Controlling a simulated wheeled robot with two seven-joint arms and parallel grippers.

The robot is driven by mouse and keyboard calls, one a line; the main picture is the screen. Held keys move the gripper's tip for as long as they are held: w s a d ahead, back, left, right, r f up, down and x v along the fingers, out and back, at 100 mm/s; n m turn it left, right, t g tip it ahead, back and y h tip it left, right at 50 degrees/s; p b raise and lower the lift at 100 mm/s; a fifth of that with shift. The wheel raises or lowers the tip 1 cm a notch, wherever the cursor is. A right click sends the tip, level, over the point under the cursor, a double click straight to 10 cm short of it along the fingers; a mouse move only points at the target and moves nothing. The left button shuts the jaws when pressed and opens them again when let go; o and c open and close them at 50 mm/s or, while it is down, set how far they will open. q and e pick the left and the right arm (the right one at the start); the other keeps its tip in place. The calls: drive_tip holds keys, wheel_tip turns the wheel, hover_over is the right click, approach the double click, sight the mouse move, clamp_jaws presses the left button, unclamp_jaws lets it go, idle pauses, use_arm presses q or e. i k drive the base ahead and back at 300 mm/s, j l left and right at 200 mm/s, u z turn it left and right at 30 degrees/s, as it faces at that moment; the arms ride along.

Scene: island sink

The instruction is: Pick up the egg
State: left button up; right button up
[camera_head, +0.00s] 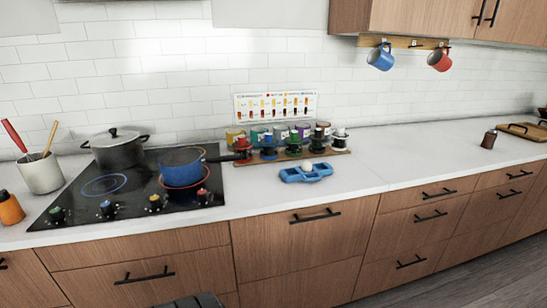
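A small white rounded thing, which looks like the egg (307,167), sits in a blue holder (291,175) on the white countertop, right of the stove. It is small in the view and its lower part is hidden by the holder. Neither of my grippers shows in the head view.
The black cooktop (120,207) bears a grey lidded pot (117,154) and a blue pan (183,167). A wooden rack (240,162) with several coloured jars and black-topped items stands behind the holder. The white counter (390,160) to the right is mostly clear. Drawers with black handles are below.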

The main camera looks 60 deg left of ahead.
sight(307, 166)
drive_tip(key=u, duration=2.1)
